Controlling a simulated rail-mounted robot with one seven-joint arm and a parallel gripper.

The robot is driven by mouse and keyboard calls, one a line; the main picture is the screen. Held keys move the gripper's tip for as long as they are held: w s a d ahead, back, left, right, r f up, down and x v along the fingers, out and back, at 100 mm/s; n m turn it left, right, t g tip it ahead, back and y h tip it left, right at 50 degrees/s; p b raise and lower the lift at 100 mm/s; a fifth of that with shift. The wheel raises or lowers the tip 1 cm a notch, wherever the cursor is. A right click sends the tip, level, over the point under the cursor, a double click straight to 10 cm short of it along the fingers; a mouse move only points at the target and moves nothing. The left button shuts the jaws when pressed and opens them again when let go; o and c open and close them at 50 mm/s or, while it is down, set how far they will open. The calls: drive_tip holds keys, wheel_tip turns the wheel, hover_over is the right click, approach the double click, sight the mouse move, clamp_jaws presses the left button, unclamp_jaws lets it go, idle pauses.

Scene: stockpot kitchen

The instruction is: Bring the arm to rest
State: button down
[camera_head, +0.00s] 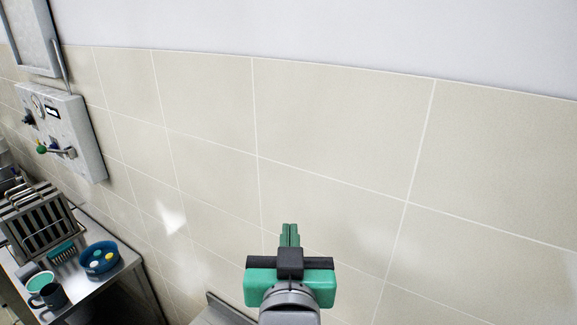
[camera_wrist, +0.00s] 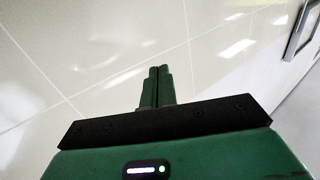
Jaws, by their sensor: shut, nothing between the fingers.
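My gripper (camera_head: 290,232) is at the bottom middle of the head view, green with a black crossbar, in front of the tiled wall. Its two green fingers are together with nothing between them. In the wrist view the shut fingers (camera_wrist: 157,72) point up the picture toward the pale tiles. Most of my arm is out of the frame below.
At the left, a metal table (camera_head: 127,262) holds a rack (camera_head: 40,222), a blue bowl (camera_head: 99,260) with coloured pieces, and a dark mug (camera_head: 50,296). A grey wall box (camera_head: 85,135) with a lever hangs above. The tiled wall (camera_head: 335,130) around my gripper is bare.

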drive_tip(key=s+r+t+p, duration=0.1)
drive_tip(key=s+r+t, duration=0.6)
drive_tip(key=s+r, duration=0.9)
wheel_tip(320, 180, up, 4)
drive_tip(key=shift+s+a+f, duration=0.1)
drive_tip(key=shift+s+a, duration=0.15)
drive_tip(key=shift+s, duration=0.05)
